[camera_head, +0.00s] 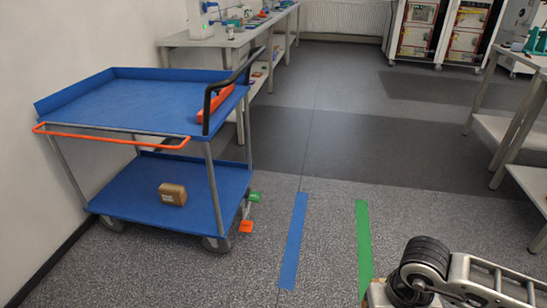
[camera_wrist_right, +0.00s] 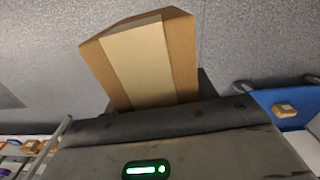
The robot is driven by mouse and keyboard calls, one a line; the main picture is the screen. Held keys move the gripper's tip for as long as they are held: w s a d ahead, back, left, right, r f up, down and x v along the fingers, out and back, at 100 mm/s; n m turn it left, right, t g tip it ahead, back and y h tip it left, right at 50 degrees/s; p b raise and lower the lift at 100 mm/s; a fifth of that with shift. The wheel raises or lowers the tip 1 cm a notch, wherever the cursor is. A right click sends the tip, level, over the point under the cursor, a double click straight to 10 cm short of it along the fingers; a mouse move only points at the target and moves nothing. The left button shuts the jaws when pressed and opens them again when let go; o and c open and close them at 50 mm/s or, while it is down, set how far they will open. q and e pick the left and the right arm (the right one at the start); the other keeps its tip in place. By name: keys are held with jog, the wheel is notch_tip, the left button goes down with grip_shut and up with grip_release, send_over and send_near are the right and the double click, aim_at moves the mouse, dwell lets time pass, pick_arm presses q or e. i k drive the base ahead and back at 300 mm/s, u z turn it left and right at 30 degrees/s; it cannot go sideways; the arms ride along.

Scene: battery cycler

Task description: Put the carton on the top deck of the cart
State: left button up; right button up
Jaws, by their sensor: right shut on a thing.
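A brown carton with a pale tape band (camera_wrist_right: 150,60) fills the upper middle of the right wrist view, in front of my right gripper (camera_wrist_right: 165,115). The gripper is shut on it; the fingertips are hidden. In the head view my right arm is at the bottom right, and a sliver of the carton (camera_head: 376,294) shows at the lower edge. The cart (camera_head: 125,98) stands at the left, apart from the carton. Its blue top deck has raised rims and carries an orange object (camera_head: 214,105) at its right side. My left gripper is out of view.
A small brown box (camera_head: 172,194) sits on the cart's lower deck (camera_head: 120,198). The cart has a black handle (camera_head: 208,100) and an orange-edged rail (camera_head: 110,137). Benches stand behind and at the right. Floor with blue (camera_head: 293,240) and green tape (camera_head: 364,245) lies open between.

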aim_at(138, 104)
jog(key=u, duration=1.5)
jog(key=i, duration=1.65)
